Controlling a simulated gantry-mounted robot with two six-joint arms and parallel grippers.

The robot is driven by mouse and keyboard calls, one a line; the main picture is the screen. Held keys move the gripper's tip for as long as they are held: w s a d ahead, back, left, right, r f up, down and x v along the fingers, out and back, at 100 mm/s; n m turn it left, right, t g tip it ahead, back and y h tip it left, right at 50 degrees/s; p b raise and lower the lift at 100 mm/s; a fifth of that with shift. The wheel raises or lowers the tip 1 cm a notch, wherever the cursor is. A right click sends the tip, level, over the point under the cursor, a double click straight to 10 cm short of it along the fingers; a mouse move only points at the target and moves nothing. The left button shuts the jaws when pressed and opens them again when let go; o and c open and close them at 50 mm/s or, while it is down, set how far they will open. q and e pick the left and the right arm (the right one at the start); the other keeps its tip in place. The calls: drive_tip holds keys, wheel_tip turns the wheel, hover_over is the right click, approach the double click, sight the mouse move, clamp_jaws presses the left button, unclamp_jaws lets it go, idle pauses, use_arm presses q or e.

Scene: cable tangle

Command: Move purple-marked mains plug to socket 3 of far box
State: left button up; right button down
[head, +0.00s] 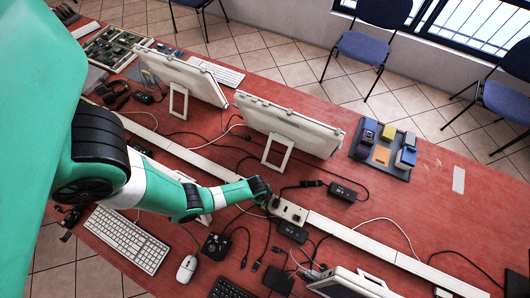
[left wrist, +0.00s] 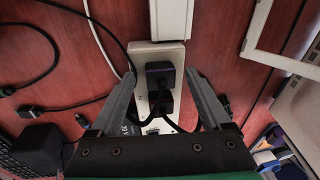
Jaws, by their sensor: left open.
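My left gripper (head: 268,195) reaches down to a pale socket box (head: 290,211) in the middle of the desk. In the left wrist view the left gripper (left wrist: 161,76) is open, its fingers on either side of the box (left wrist: 143,54). A black plug (left wrist: 160,73) is in the box between the fingers, with a second black plug (left wrist: 160,102) just nearer; black cables curve from them. My gripper hides part of the box in the head view. My right gripper is not in view.
White trunking (head: 355,237) runs along the desk from the box. Black adapters (head: 343,191) and loose cables lie around it. Monitors (head: 287,122) stand behind; a keyboard (head: 126,238) and mouse (head: 187,268) lie in front. A tray of coloured blocks (head: 384,148) is at right. Bare red desk lies beyond.

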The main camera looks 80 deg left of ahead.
use_arm(q)
clamp_jaws()
idle(0.6)
